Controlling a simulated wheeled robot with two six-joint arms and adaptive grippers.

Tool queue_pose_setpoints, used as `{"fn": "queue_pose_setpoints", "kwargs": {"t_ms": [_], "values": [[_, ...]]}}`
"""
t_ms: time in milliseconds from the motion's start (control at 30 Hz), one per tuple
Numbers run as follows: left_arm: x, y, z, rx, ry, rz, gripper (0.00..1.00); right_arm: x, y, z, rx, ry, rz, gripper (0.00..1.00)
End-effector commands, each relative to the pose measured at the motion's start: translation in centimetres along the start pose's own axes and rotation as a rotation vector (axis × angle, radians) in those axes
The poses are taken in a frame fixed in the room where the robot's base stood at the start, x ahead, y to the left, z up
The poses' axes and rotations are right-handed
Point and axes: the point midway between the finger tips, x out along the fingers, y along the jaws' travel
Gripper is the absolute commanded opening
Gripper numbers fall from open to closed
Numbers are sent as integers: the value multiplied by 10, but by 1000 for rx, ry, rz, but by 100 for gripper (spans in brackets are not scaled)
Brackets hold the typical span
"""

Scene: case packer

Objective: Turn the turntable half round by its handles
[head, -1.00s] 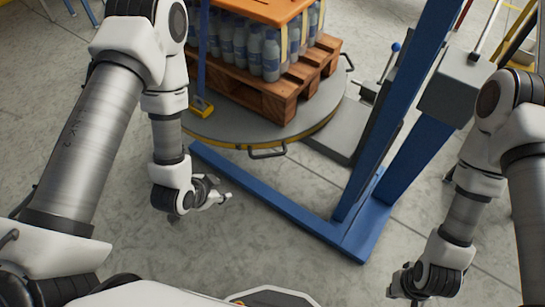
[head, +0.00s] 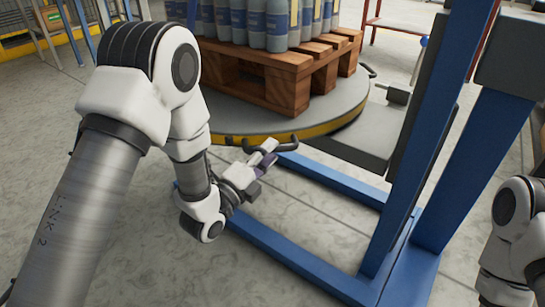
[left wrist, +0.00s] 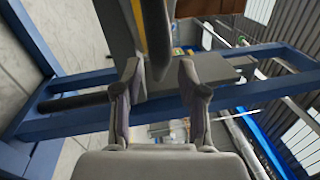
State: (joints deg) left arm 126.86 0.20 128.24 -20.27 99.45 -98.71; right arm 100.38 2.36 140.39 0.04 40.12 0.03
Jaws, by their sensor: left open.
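The round grey turntable (head: 345,105) with a yellow and black rim carries a loaded wooden pallet (head: 290,85). A dark bar handle (head: 288,147) sticks out from its near edge. Another handle (head: 370,71) shows at its right edge. My left gripper (head: 264,157) is open at the near handle, its fingers overlapping the handle in the head view. In the left wrist view the open fingers (left wrist: 158,95) stand on either side of the dark handle (left wrist: 159,68); whether they touch it I cannot tell. My right gripper is out of the frame.
A blue frame (head: 300,255) lies on the floor in front of the turntable, with a blue upright (head: 425,140) at right. Bottles (head: 265,22) stand on the pallet. A grey ramp-like plate (head: 365,140) lies right of the turntable.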

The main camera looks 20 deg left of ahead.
Motion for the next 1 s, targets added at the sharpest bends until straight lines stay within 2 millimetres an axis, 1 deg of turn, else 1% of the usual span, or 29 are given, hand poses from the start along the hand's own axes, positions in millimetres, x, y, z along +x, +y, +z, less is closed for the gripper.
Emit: {"fn": "queue_pose_setpoints", "kwargs": {"t_ms": [33,133,367,400,467,500,1000], "values": [[7,3,-1,2,2,-1,41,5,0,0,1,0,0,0],[17,2,0,-1,0,0,41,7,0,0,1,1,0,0],[20,1,0,-3,-1,3,41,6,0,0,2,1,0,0],[20,1,0,-3,-1,3,34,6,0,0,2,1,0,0],[20,1,0,-3,-1,3,13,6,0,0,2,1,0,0],[19,1,0,-3,-1,3,0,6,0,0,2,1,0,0],[18,1,0,-7,22,0,0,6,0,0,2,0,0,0]]}}
